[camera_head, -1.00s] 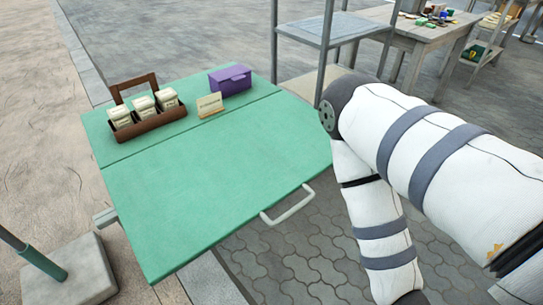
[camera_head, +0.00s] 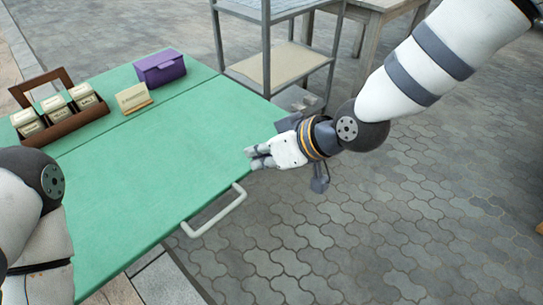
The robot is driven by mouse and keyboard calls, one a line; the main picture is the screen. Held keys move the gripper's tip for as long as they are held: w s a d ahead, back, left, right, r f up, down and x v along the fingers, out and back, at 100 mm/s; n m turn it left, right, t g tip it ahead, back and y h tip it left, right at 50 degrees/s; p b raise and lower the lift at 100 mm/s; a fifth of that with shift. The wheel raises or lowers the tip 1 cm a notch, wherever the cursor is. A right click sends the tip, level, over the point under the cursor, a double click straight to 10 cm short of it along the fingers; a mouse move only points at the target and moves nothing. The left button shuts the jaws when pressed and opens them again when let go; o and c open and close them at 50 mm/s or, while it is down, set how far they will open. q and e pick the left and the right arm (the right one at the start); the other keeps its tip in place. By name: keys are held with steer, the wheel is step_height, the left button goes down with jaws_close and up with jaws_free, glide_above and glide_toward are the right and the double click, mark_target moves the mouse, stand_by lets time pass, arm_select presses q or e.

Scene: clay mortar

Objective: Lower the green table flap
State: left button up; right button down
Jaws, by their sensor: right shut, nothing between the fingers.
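The green table flap (camera_head: 150,175) is raised level with the rest of the green table top, joined along a seam. A pale handle (camera_head: 216,212) sticks out from the flap's front edge. My right gripper (camera_head: 250,158) is shut and empty. It is at the flap's right edge, up and right of the handle and apart from it; whether it touches the flap I cannot tell. My left arm (camera_head: 38,215) comes in from the left in front of the flap's left part. Its gripper is out of view.
On the table's back part stand a brown wooden caddy (camera_head: 62,128) with several small labelled boxes, a purple box (camera_head: 160,67) and a small card on a stand (camera_head: 133,98). A metal shelf rack (camera_head: 268,62) stands behind. The paving (camera_head: 400,225) in front and right is clear.

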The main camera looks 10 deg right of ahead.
mark_target(232, 178)
steer(key=shift+w+a+f+b, duration=0.2)
steer(key=shift+w+a+f, duration=0.3)
steer(key=shift+f, duration=0.85)
steer(key=shift+w+a+f+b, duration=0.3)
steer(key=shift+a+f, duration=0.4)
steer(key=shift+f, duration=0.65)
steer(key=shift+w+a+f+b, duration=0.15)
steer(key=shift+w+a+f, duration=0.4)
steer(key=shift+f, duration=0.8)
steer(key=shift+s, duration=0.1)
